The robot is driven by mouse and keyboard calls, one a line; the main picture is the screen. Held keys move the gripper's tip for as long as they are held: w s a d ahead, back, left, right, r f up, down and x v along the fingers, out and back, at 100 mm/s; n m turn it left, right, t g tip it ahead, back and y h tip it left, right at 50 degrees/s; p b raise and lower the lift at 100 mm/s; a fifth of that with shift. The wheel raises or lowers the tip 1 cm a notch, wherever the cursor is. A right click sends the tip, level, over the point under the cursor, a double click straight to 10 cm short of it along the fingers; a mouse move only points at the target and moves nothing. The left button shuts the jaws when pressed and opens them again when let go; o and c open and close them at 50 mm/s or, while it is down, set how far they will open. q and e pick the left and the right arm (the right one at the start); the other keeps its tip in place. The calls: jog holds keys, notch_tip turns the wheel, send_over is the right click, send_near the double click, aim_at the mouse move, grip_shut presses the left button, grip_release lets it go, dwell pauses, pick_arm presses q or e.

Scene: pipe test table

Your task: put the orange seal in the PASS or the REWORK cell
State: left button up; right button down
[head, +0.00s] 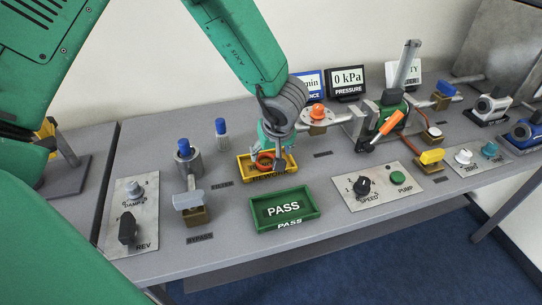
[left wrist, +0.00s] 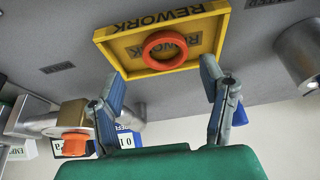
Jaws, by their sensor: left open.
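The orange seal (head: 265,162) is a ring lying in the yellow REWORK cell (head: 292,163). In the left wrist view the seal (left wrist: 165,37) lies inside the tray, over part of its lettering, and the REWORK cell (left wrist: 116,58) shows upside down. My left gripper (head: 268,150) is open above the cell; in the left wrist view its two fingers (left wrist: 166,85) are apart, with the seal clear of them. The green PASS cell (head: 258,221) stands in front of the REWORK cell and looks empty. My right gripper is not seen.
A damper and REV panel (head: 145,230) and a bypass valve (head: 190,190) stand left of the cells. A speed and pump panel (head: 378,200) lies right of PASS. Pipework with an orange lever (head: 390,124) and a pressure display (head: 347,83) stand behind.

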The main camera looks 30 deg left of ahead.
pick_arm(q)
jog(key=p+v, duration=0.1)
jog(key=v, duration=0.5)
jog(key=shift+r, duration=0.4)
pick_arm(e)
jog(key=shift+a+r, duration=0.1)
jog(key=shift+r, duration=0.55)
pick_arm(q)
jog(key=shift+s+a, duration=0.1)
jog(key=shift+s, duration=0.05)
